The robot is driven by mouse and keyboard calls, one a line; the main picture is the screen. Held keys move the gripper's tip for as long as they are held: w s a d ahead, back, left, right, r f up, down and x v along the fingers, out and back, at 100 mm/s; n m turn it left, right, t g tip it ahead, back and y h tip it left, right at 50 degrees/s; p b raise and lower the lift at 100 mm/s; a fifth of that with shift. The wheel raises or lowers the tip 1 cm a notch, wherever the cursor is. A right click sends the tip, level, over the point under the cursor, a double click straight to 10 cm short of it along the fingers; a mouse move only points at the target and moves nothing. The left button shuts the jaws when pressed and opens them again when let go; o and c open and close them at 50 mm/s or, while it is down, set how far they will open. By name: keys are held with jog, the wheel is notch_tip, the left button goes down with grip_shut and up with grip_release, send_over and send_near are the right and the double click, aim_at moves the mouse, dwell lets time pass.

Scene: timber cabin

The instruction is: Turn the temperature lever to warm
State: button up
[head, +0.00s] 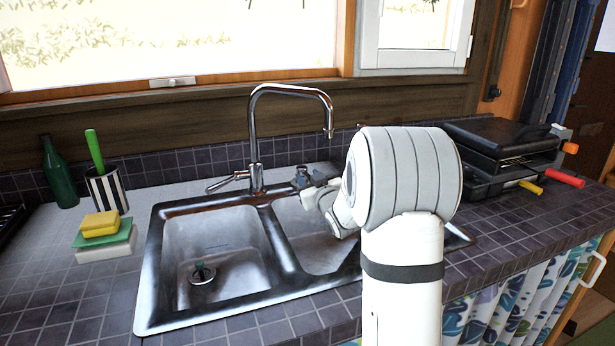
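A chrome tap with a tall arched spout (254,130) stands behind the double sink (156,270). Its lever (228,181) sticks out from the base to the left and slightly toward the front. My gripper (302,178) is right of the tap base, above the back of the right basin, apart from the lever. It is small and dark here, partly hidden behind my own white arm, so its finger opening is unclear. No water is visible from the spout.
Left of the sink are a green bottle (58,172), a striped cup (107,190) with a green-handled brush, and stacked sponges (101,224). A black grill (505,146) stands at right. The window wall rises behind. The space left of the lever is clear.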

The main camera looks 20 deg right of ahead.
jog(key=shift+w, duration=1.2)
grip_shut()
